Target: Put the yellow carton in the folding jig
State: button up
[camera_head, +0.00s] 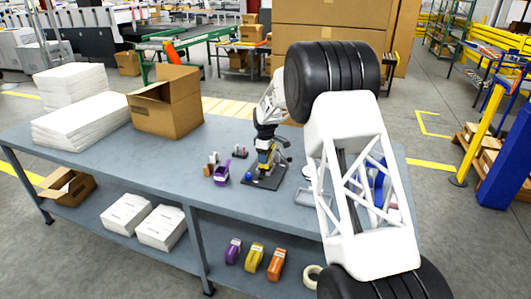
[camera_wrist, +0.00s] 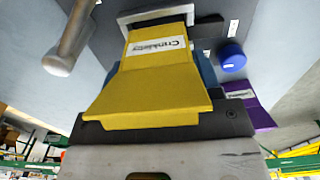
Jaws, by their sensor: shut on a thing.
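The yellow carton (camera_wrist: 150,90) fills the middle of the wrist view, with a white printed label. My gripper (camera_head: 266,148) is shut on it, and the fingertips are mostly hidden. In the head view the yellow carton (camera_head: 264,158) shows small under my gripper. The folding jig (camera_head: 262,182) is a dark plate with a blue knob (camera_head: 249,177) and a metal lever, on the table. The carton is over the jig, its far end at a grey bracket (camera_wrist: 155,14); I cannot tell whether it is seated.
A purple carton (camera_head: 221,174) stands left of the jig and shows in the wrist view (camera_wrist: 250,110). A cardboard box (camera_head: 165,108) and white stacks (camera_head: 78,120) occupy the table's left. Purple, yellow and orange packs (camera_head: 254,257) lie on the lower shelf. The table (camera_head: 130,170) front is clear.

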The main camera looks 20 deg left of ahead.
jog(key=shift+f, duration=1.15)
jog(key=o, duration=1)
jog(key=shift+c, duration=0.2)
notch_tip(320, 180, up, 10)
dwell(0.8)
dwell(0.5)
